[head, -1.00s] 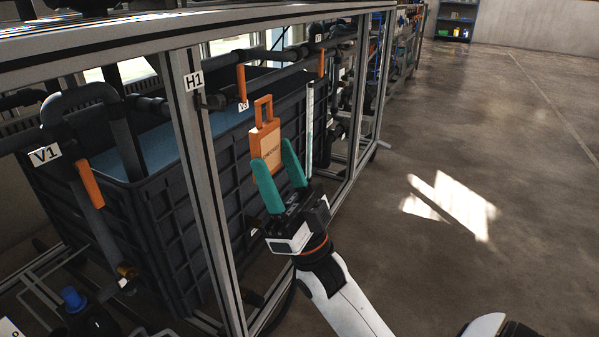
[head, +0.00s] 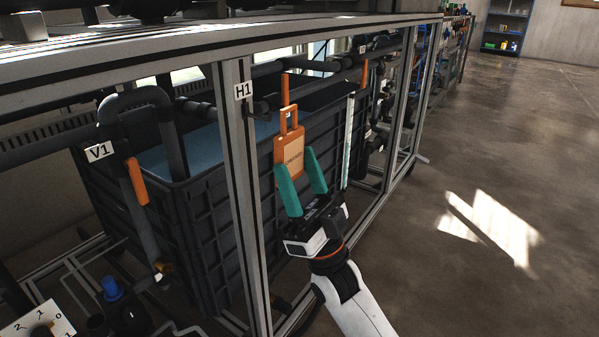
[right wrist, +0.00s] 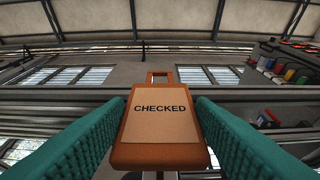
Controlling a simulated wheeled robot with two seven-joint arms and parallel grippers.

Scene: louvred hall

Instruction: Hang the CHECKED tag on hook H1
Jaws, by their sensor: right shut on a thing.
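The orange CHECKED tag (head: 290,152) has a pale label and an open loop handle at its top. It also shows in the right wrist view (right wrist: 160,125), upright with its label readable. My right gripper (head: 302,180) is shut on the lower part of the tag, its teal fingers on both sides. Hook H1 (head: 262,108) is a dark peg on the frame post beside the H1 label (head: 243,91). In the head view the tag's loop appears just right of and slightly below the hook's end; I cannot tell the depth between them. My left gripper is not in view.
The aluminium frame post (head: 240,190) stands left of the tag. Behind are a dark ribbed tank (head: 205,220), pipes and an orange-handled valve labelled V1 (head: 99,152). Open concrete floor (head: 480,160) lies to the right.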

